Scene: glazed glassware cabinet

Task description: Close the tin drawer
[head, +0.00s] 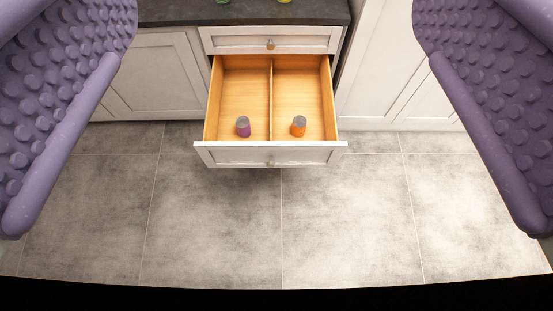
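The tin drawer (270,148) is pulled well out of the white cabinet, below a shut upper drawer. Its wooden inside is split by a lengthwise divider (271,98). A purple tin (243,127) with a grey top stands in the left compartment, near the front. An orange tin (298,126) with a grey top stands in the right compartment, near the front. A small knob (270,162) shows on the drawer front. My gripper (276,222) is open, its two purple studded fingers wide apart at the left and right picture edges. Nothing is between them, and they appear apart from the drawer.
The shut upper drawer (268,42) sits under a dark countertop (180,14). A green item (223,2) and a yellow item (284,2) stand on it, cut off by the top edge. White cabinet doors flank the drawers. The grey tiled floor (215,230) in front is clear.

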